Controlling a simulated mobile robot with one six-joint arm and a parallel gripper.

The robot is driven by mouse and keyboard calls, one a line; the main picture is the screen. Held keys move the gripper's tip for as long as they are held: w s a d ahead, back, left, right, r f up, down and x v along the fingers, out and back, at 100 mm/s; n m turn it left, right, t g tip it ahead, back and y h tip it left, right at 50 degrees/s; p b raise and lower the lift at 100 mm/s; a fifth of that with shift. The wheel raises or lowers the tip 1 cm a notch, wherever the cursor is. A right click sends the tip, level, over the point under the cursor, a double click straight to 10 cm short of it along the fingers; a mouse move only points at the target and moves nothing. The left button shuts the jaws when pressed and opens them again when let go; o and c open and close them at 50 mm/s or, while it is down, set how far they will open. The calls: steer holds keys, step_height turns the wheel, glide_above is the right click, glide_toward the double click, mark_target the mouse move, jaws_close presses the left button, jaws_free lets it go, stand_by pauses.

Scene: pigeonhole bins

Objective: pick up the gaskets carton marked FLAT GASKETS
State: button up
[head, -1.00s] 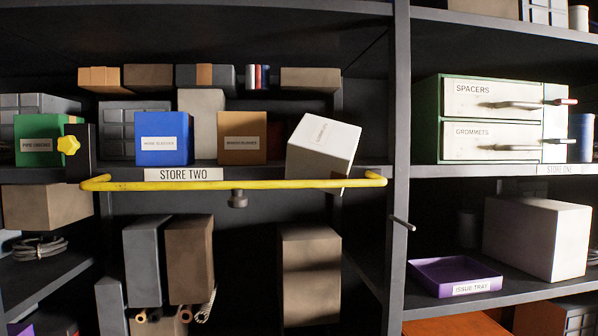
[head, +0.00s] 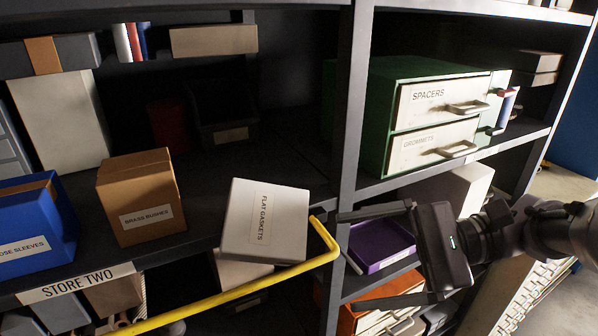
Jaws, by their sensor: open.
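The white carton marked FLAT GASKETS (head: 290,225) sits tilted at the right end of the STORE TWO shelf in the head view. Its label faces me and its lower edge is close to the yellow rail (head: 270,285). I cannot tell whether they touch. My gripper (head: 346,259) is to the right of the carton, in front of the shelf upright. Its two fingers are spread wide apart, point left toward the carton's side, and hold nothing.
A brown BRASS BUSHES carton (head: 138,190) and a blue carton (head: 30,215) stand left of the white one, with a gap between. A dark upright (head: 350,110) divides the bays. Behind my gripper are a purple tray (head: 375,240) and a green drawer cabinet (head: 355,120).

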mark_target(261, 222)
steer(key=w+d+r+m+t+y, duration=0.1)
steer(key=w+d+r+y, duration=0.1)
steer(key=w+r, duration=0.1)
steer(key=a+p, duration=0.5)
steer(key=a, duration=1.1)
steer(key=shift+a+p, duration=0.2)
steer(key=shift+p, duration=0.2)
steer(key=shift+a+f, duration=0.15)
steer(key=shift+a, duration=0.1)
steer(key=shift+w+d, duration=0.1)
steer(key=shift+d, duration=0.1)
steer(key=shift+c, duration=0.3)
steer(key=c, duration=1.3)
